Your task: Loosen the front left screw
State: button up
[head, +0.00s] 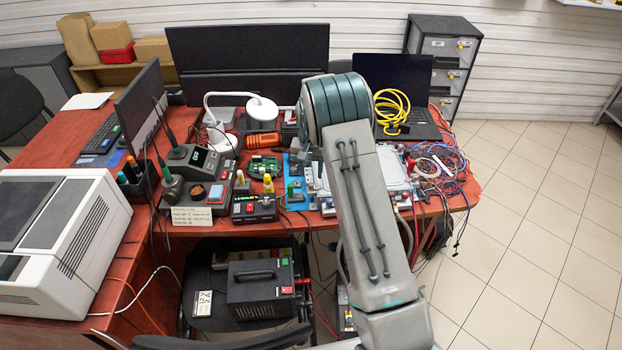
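My arm rises from the bottom centre and reaches over the table, covering the middle of the work area. My gripper is not visible, so its opening and contact cannot be seen. A light grey plate or board assembly (398,172) lies on the table just right of my arm, partly hidden by it. Red and blue parts sit along its edge. No single screw can be made out, and the front left one may be hidden or too small to tell.
The red-brown table (92,150) is crowded. A tangle of thin wires (440,165) hangs over its right edge. A laptop (392,78) with a yellow cable (391,106), a lamp (262,109) and a soldering station (190,160) stand around. The tiled floor (530,210) at right is clear.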

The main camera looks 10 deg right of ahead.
aim_at(311, 184)
jog(key=shift+f+p, duration=0.4)
jog(key=shift+f, duration=2.15)
grip_shut()
